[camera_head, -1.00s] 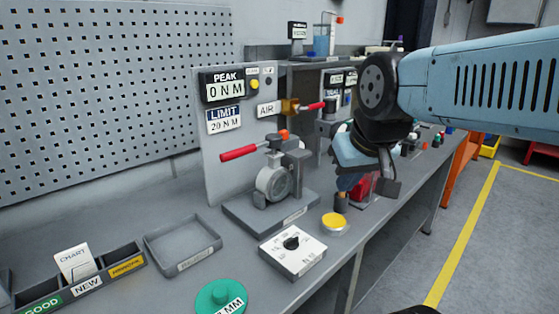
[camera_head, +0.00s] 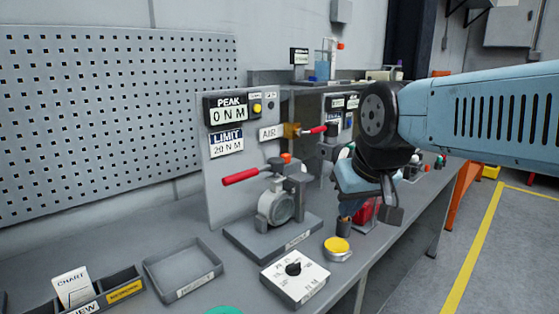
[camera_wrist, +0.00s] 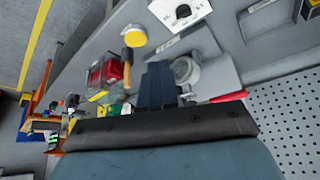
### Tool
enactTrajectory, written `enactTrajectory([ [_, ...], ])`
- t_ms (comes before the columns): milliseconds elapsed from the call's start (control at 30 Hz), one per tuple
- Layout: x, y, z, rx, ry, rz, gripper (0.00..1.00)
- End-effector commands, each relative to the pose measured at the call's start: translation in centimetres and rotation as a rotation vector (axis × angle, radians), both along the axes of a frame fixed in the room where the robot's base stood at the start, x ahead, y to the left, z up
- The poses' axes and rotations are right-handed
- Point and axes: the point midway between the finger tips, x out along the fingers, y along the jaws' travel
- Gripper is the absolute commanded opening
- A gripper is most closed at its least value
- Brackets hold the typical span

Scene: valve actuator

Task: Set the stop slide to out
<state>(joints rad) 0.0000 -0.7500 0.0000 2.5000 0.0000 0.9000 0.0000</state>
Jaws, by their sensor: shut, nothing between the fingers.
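I cannot make out a part marked as the stop slide. The bench fixture has a grey base plate (camera_head: 250,240), a round grey valve body (camera_head: 276,207), a clamp with a red handle (camera_head: 240,177) and a small orange cap (camera_head: 286,157). My gripper (camera_head: 346,208) is shut and empty, in front of and to the right of the fixture, above the bench. In the wrist view, its dark blue fingers (camera_wrist: 160,80) are together and partly cover the fixture; the round valve body (camera_wrist: 186,76) shows beside them.
A yellow button (camera_head: 337,244) and a white dial box (camera_head: 296,282) stand in front. An empty grey tray (camera_head: 183,268) lies left. A panel (camera_head: 222,165) with PEAK and LIMIT displays stands behind. A red part (camera_wrist: 106,72) is near the fingers.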

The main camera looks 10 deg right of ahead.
Motion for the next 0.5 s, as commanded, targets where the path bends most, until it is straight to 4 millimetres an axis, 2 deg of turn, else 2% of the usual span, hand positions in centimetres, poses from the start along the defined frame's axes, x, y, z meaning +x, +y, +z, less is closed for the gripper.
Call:
enactTrajectory([
  [467, 0.00, 0.00, 0.00, 0.000, 0.000, 0.000, 0.00],
  [500, 0.00, 0.00, 0.00, 0.000, 0.000, 0.000, 0.03],
])
